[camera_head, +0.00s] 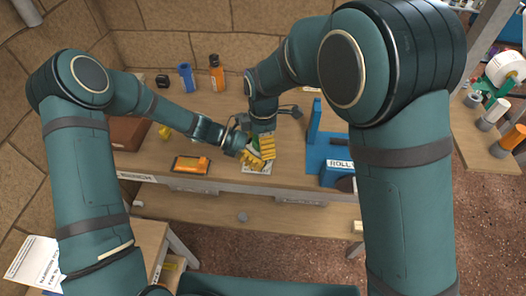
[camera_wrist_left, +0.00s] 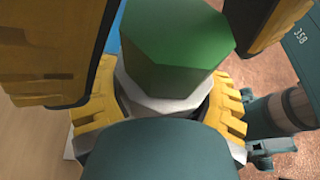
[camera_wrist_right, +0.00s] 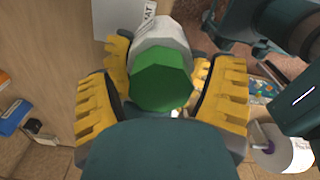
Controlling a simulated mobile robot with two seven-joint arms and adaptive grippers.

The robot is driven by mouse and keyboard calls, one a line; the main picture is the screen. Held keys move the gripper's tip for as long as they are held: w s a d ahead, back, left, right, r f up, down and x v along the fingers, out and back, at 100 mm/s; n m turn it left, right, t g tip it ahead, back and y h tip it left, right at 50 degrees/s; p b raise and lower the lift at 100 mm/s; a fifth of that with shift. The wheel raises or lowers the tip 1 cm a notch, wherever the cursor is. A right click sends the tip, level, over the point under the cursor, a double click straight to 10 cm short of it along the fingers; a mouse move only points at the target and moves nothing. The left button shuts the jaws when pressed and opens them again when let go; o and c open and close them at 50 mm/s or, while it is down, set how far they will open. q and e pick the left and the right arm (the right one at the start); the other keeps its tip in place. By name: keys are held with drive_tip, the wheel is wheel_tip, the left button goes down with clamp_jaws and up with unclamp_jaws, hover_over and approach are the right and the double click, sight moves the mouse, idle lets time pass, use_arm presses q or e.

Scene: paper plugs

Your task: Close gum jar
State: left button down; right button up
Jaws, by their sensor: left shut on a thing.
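The gum jar's pale body (camera_wrist_left: 165,105) shows in the left wrist view between the yellow fingers of my left gripper (camera_wrist_left: 165,125), which is shut on it. A green, many-sided lid (camera_wrist_left: 180,40) sits at the top of the jar; I cannot tell how firmly it is seated. In the right wrist view the green lid (camera_wrist_right: 160,80) is between the fingers of my right gripper (camera_wrist_right: 165,95), with the pale jar body (camera_wrist_right: 160,35) beyond it. The right fingers stand on both sides of the lid, with a gap visible. In the head view the grippers mostly hide the jar.
An orange-and-black tray (camera_head: 191,165) lies left of the grippers on the wooden bench (camera_head: 150,160). A blue stand (camera_head: 314,125) is to the right. A blue bottle (camera_head: 186,78) and an orange bottle (camera_head: 216,75) stand at the back.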

drive_tip(key=c, duration=1)
drive_tip(key=o, duration=1.1)
drive_tip(key=shift+r, duration=0.15)
drive_tip(key=shift+r, duration=2.15)
drive_tip(key=o, duration=0.3)
